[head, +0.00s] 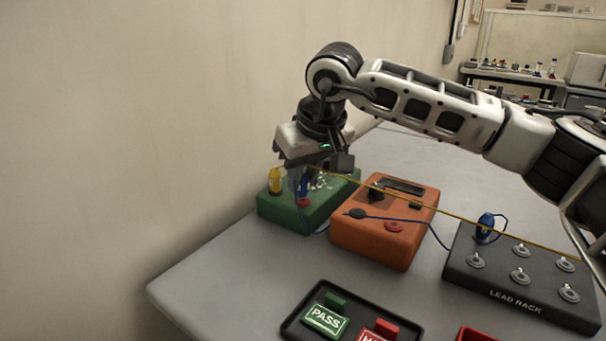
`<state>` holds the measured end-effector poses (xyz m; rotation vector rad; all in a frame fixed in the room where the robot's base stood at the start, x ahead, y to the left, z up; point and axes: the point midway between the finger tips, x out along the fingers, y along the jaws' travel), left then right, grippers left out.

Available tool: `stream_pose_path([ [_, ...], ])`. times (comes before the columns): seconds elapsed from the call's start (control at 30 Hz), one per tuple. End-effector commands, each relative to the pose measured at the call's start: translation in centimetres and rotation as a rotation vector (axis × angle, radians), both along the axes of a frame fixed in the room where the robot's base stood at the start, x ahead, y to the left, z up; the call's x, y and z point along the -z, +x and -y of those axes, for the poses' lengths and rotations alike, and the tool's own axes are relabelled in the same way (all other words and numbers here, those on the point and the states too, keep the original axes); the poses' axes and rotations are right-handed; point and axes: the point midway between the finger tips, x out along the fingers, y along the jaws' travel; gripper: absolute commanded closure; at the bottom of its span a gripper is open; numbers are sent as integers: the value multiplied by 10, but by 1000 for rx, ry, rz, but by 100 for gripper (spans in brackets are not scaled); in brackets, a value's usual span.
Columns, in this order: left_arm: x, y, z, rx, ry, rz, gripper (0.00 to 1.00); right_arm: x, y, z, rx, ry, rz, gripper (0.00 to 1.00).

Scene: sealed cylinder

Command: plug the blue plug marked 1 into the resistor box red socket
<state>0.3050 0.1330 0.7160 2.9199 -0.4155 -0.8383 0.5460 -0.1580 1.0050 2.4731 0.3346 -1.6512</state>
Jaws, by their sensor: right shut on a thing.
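My right gripper (309,172) points down over the green box (335,200) and is shut on a blue plug (304,187). The blue plug stands upright, directly over or in the red socket (303,202) on the green box. I cannot tell how deep it sits. Its top is hidden by the fingers, and no number is readable. A yellow plug (275,181) stands on the same box, left of the blue one. Another blue plug (485,228) stands on the lead rack. My left gripper is not in view.
An orange box (378,245) stands beside the green box. Blue and yellow leads cross over it. The dark lead rack (530,298) has several empty posts. A black tray (290,326) with PASS and red tags lies in front. The left front table is clear.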

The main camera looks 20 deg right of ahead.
Motion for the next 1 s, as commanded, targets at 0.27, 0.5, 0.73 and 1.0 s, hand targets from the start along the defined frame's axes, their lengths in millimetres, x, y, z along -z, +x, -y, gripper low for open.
stream_pose_path([
  [0.27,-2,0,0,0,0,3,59,-1,0,0,0,0,0,100],
  [0.5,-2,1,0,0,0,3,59,0,0,0,0,0,0,100],
  [0.73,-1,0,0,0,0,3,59,2,0,0,0,0,0,100],
  [1.0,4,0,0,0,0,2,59,8,0,0,0,0,0,100],
])
